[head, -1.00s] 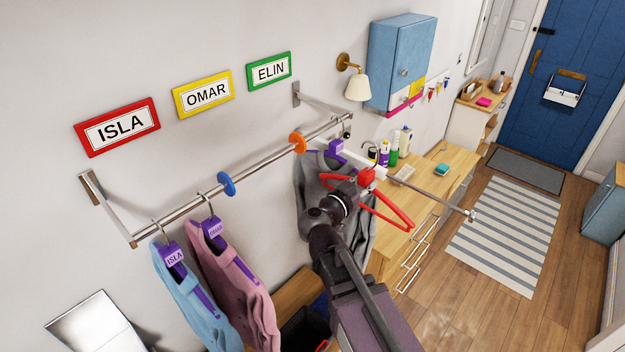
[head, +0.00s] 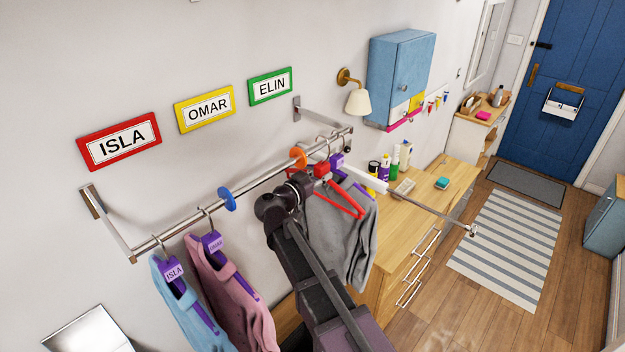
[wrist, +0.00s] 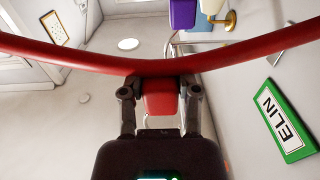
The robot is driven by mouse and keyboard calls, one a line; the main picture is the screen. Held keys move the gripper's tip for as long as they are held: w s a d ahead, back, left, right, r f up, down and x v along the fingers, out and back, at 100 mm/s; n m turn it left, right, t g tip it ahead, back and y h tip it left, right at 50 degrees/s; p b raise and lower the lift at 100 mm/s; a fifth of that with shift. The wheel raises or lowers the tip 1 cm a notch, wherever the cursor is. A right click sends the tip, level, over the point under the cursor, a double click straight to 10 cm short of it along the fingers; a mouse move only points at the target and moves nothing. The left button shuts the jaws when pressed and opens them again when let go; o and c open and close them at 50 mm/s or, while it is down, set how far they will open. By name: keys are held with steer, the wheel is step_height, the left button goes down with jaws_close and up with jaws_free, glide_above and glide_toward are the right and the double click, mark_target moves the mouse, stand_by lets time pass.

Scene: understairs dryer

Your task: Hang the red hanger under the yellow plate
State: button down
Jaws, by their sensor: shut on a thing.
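My gripper (head: 309,178) is shut on the red hanger (head: 344,201), holding it at the red block below its hook. In the wrist view the hanger's red bar (wrist: 230,60) spans the picture above my gripper (wrist: 160,92). The hanger is close to the rail (head: 262,178), just right of the orange disc (head: 298,157) and in front of a grey garment (head: 352,240). I cannot tell whether its hook touches the rail. The yellow plate (head: 205,109), reading OMAR, is on the wall between the red plate (head: 119,141) and the green plate (head: 270,87).
Blue clothes (head: 183,305) and pink clothes (head: 232,290) hang on purple hangers at the rail's left part, left of the blue disc (head: 227,199). The rail between the blue and orange discs is bare. A wall lamp (head: 357,100) and blue cabinet (head: 398,80) are right.

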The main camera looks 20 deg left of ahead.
stand_by(0.3)
steer(key=shift+w+a, duration=0.2)
steer(key=shift+a, duration=0.25)
steer(key=shift+w+a, duration=0.25)
steer(key=shift+a, duration=0.3)
steer(key=shift+w+a, duration=0.2)
steer(key=shift+a, duration=0.3)
steer(key=shift+f+b, duration=1.6)
steer(key=shift+d+f, duration=0.1)
steer(key=shift+f, duration=0.15)
steer(key=shift+c, duration=1.7)
jaws_free()
steer(key=shift+s+r, duration=0.1)
steer(key=shift+s, duration=0.1)
